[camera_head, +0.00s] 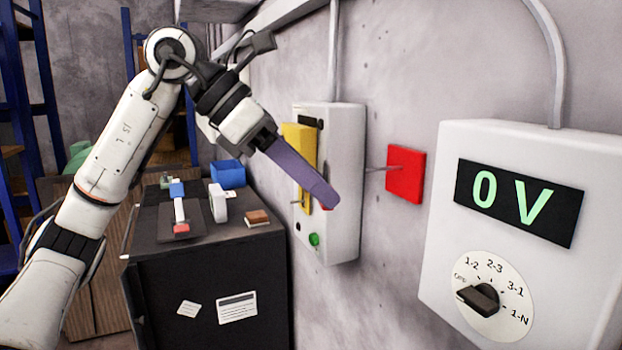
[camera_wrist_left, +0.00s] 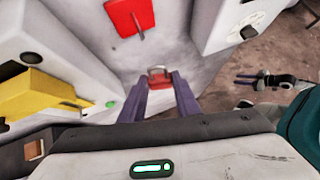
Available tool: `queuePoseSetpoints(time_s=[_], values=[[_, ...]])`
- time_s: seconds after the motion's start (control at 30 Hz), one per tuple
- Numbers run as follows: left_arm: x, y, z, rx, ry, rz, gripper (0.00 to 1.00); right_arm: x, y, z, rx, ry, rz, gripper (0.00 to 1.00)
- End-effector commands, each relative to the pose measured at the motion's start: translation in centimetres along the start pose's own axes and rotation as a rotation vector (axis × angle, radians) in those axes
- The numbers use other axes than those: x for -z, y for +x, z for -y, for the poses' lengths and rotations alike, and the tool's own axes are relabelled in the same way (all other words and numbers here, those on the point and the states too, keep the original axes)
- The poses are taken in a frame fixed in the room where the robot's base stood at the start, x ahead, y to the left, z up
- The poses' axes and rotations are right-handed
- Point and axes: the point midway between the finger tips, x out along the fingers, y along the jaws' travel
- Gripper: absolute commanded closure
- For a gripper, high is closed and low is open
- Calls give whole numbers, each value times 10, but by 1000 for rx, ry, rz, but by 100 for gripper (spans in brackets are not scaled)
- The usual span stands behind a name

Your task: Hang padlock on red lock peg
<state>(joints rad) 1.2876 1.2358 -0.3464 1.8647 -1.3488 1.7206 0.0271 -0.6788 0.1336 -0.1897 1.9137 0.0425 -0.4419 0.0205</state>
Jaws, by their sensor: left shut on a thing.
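My left gripper (camera_head: 322,196) is shut on the red padlock, which is mostly hidden behind its purple fingers in the head view. In the left wrist view the padlock (camera_wrist_left: 160,81) sits between the two fingertips, its grey metal shackle pointing away from the gripper. The red lock peg's plate (camera_head: 405,175) is on the wall to the right of the gripper, with a thin peg sticking out to the left. In the left wrist view the red plate (camera_wrist_left: 128,17) is above the padlock, apart from it. A dark gripper shape (camera_wrist_left: 258,79), probably my right one, is small and unclear there.
A white box (camera_head: 338,170) with a yellow handle (camera_head: 300,150) and a green button is on the wall behind the gripper. A voltmeter (camera_head: 520,215) reading 0 V is at right. A dark cabinet (camera_head: 215,295) with small objects stands below left.

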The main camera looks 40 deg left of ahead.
Motion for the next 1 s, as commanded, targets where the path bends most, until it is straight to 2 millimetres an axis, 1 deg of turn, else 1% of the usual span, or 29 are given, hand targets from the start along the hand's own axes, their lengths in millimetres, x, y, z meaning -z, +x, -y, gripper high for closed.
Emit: queuePoseSetpoints(time_s=[0.2, 1.0], values=[[-9, 10, -3, 1, 0, -1, 95, 4, -4, 1, 2, 2, -3, 69], [-39, 46, -16, 0, -2, 1, 95, 8, -14, 3, 3, 3, 7, 69]])
